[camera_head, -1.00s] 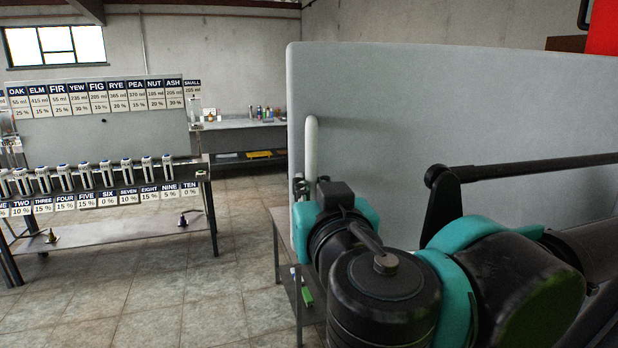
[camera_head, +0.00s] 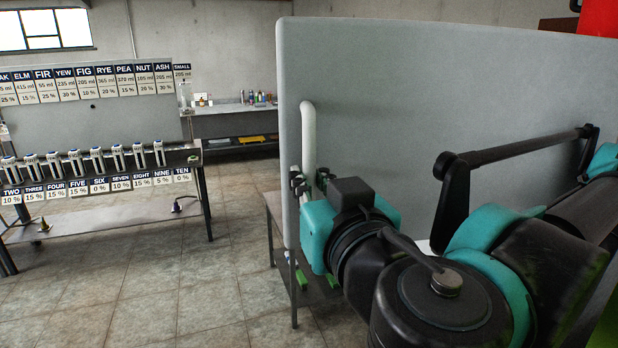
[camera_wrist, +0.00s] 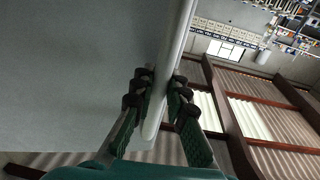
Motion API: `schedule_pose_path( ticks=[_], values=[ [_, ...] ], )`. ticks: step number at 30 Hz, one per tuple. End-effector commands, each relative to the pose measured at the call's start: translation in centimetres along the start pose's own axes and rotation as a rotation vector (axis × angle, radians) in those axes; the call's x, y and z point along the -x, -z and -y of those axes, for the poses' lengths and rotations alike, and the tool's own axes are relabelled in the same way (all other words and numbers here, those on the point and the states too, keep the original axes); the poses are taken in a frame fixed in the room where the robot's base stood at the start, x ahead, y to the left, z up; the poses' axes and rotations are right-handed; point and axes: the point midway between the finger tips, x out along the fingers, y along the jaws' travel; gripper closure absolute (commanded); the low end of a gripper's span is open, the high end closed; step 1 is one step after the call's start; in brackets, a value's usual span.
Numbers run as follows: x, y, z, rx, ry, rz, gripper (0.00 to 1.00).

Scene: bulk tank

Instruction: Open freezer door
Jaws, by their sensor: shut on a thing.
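The freezer door is a large light-grey panel (camera_head: 400,100) that fills the middle and right of the head view. It also covers the left of the wrist view (camera_wrist: 75,70). A white upright bar handle (camera_head: 308,135) is fixed near the door's left edge. My gripper (camera_head: 309,182) is shut on the lower part of this handle, with dark fingertips on both sides of it. In the wrist view the fingers (camera_wrist: 158,95) straddle the handle (camera_wrist: 173,58). The door hides whatever lies behind it, and I cannot tell its opening angle.
A metal table (camera_head: 268,203) stands by the door's left edge. A rack of labelled dispensers (camera_head: 100,160) is at left, under a sign board (camera_head: 100,85). A workbench (camera_head: 235,122) stands at the back wall. The tiled floor (camera_head: 225,270) between them is clear.

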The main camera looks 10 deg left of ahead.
Motion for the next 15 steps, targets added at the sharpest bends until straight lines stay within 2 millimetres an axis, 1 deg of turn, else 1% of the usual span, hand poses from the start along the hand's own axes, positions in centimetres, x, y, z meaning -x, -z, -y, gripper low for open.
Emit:
schedule_pose_path(
  ticks=[2, 3, 8, 15],
  values=[
    [0.0, 0.09, 0.0, 0.0, 0.0, -0.002, 1.0],
    [-0.01, 0.09, 0.0, 0.0, 0.0, -0.002, 0.84],
    [-0.01, 0.06, 0.01, 0.0, 0.0, -0.001, 0.65],
    [-0.01, 0.04, 0.0, 0.0, 0.0, -0.001, 0.65]
  ],
)
